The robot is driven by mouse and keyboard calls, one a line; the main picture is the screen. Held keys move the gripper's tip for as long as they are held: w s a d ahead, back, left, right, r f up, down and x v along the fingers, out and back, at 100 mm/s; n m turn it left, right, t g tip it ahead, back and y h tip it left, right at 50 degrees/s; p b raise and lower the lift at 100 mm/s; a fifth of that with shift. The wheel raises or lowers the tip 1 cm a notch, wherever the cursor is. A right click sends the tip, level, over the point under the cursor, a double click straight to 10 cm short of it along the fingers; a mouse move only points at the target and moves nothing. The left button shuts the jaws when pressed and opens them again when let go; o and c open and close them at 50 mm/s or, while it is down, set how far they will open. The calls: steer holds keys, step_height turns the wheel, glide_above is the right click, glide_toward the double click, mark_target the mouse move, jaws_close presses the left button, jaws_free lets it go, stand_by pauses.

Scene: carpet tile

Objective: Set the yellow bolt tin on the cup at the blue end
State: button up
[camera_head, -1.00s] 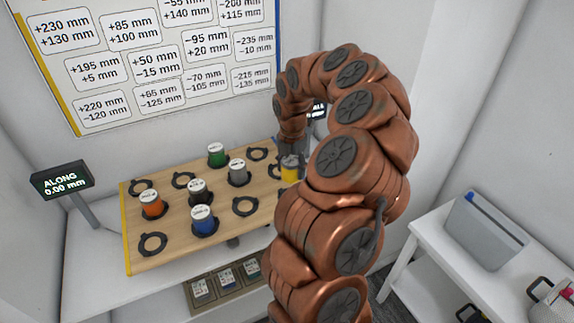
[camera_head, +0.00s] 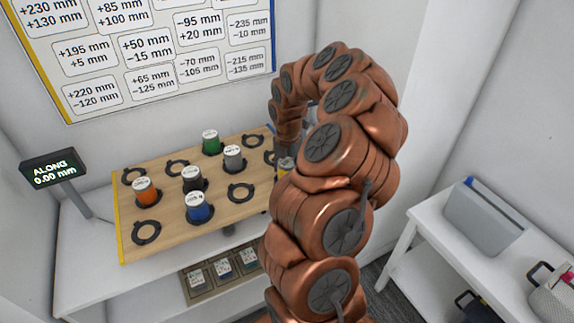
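The yellow bolt tin (camera_head: 284,170) shows only as a small yellow patch at the right side of the wooden board (camera_head: 225,213), mostly hidden by my arm. My gripper (camera_head: 286,153) is a grey part just above it, also mostly covered by my arm; whether its fingers are closed on the tin is hidden. An empty black ring cup (camera_head: 269,157) lies at the right, beside the tin.
Green (camera_head: 210,143), grey (camera_head: 233,159), black (camera_head: 192,179), orange (camera_head: 146,192) and blue (camera_head: 199,208) tins stand on the board among empty ring cups. A display (camera_head: 54,168) reads ALONG 0.00 mm. A side table (camera_head: 425,262) carries a grey bin (camera_head: 487,225).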

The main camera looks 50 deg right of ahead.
mark_target(287, 161)
steer(key=shift+f, duration=0.5)
steer(key=shift+f+b, duration=0.4)
steer(key=shift+f, duration=0.3)
stand_by(0.3)
steer(key=o, duration=1.5)
steer(key=shift+r, duration=0.15)
step_height(287, 161, up, 12)
steer(key=shift+f, duration=0.1)
